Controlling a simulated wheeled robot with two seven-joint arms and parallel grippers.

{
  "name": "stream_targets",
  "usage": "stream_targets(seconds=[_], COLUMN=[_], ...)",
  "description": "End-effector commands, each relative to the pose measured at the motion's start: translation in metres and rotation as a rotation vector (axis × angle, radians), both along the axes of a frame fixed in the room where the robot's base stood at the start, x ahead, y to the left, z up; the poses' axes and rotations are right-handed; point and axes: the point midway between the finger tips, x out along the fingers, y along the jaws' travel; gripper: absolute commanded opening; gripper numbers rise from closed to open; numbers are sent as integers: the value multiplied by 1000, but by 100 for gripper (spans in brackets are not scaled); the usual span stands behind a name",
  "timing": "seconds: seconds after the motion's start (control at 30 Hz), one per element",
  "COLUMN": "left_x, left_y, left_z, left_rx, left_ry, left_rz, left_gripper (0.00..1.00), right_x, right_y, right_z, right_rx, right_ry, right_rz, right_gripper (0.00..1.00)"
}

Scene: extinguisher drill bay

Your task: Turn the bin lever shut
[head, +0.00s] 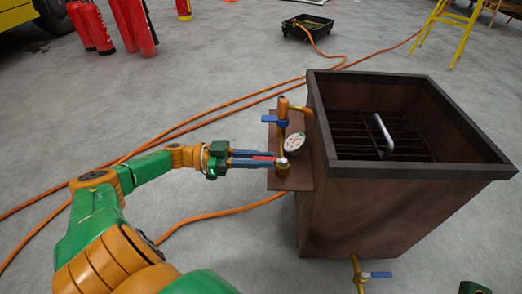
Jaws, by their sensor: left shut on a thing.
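The brown bin (350,205) with a dark rim stands at the right. A brown plate (300,183) on its left side carries brass pipework, a round white gauge (295,143), a blue lever (270,121) above and a red lever (263,158) below. My left gripper (262,159) reaches in from the left and is shut on the red lever, its fingers largely hiding it. Another blue lever (377,275) is on a brass valve low at the bin's front.
Orange hoses (215,112) cross the grey floor behind and under my left arm. A black tray (308,27) lies at the back. Red extinguishers (137,28) stand at the back left, a yellow stepladder (447,25) at the back right.

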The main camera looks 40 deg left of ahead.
Motion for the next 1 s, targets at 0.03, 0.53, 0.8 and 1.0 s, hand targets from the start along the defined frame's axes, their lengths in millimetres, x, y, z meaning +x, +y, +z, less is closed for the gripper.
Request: stream_targets(seconds=[0.03,0.53,0.8,1.0], left_x=[0,0,-10,-34], left_y=[0,0,16,49], left_z=[1,1,1,-1], left_rx=[-2,0,1,1], left_ry=[-1,-1,3,1], left_rz=[-1,0,3,2], left_gripper=[0,50,50,50], right_x=[0,1,2,3], right_y=[0,0,0,1], right_z=[0,-1,3,-2], right_rx=[0,-1,-3,-5], right_ry=[0,5,7,30], right_rz=[0,-1,-2,-4], right_gripper=[50,50,50,50])
